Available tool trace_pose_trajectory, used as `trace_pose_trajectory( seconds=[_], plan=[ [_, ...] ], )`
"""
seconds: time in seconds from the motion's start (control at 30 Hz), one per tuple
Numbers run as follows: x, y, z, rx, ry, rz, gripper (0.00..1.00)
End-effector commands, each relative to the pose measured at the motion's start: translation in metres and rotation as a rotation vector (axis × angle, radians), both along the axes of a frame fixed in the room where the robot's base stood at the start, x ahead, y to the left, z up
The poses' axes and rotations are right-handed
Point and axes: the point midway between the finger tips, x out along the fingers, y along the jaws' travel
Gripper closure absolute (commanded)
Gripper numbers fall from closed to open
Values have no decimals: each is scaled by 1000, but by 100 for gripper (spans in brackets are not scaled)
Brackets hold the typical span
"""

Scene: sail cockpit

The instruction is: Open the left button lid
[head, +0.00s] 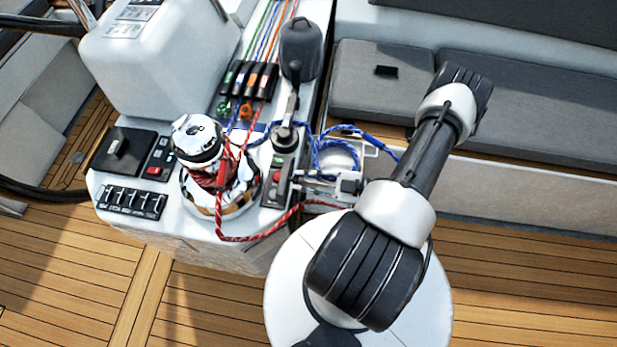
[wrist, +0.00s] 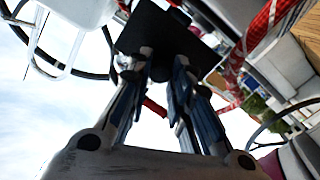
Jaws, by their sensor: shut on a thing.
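The fingers hide part of the contact. In the head view, my gripper (head: 305,179) comes in from the right, beside the right button panel (head: 279,182) with its red and green buttons. The lid between my fingers is too small to make out there. The left button panel (head: 159,157) shows its red and green buttons. A black square plate (head: 110,155) with a grey knob lies just left of it.
A chrome winch (head: 199,145) wrapped in red rope (head: 240,238) stands between the button panels. A black lever (head: 290,105) and blue rope (head: 325,133) are close to my gripper. A switch row (head: 130,202) lines the front left. Grey cushions (head: 375,90) are behind.

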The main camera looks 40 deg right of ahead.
Motion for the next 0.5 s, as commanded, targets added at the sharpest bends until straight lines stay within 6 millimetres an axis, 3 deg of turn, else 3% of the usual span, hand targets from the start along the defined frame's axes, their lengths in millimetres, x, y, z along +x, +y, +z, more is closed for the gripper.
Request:
trace_pose_trajectory(
  seconds=[0.47, 0.5],
  plan=[
    [0, 2, -1, 4, -9, -2, 100],
    [0, 2, -1, 4, -9, -2, 78]
  ],
)
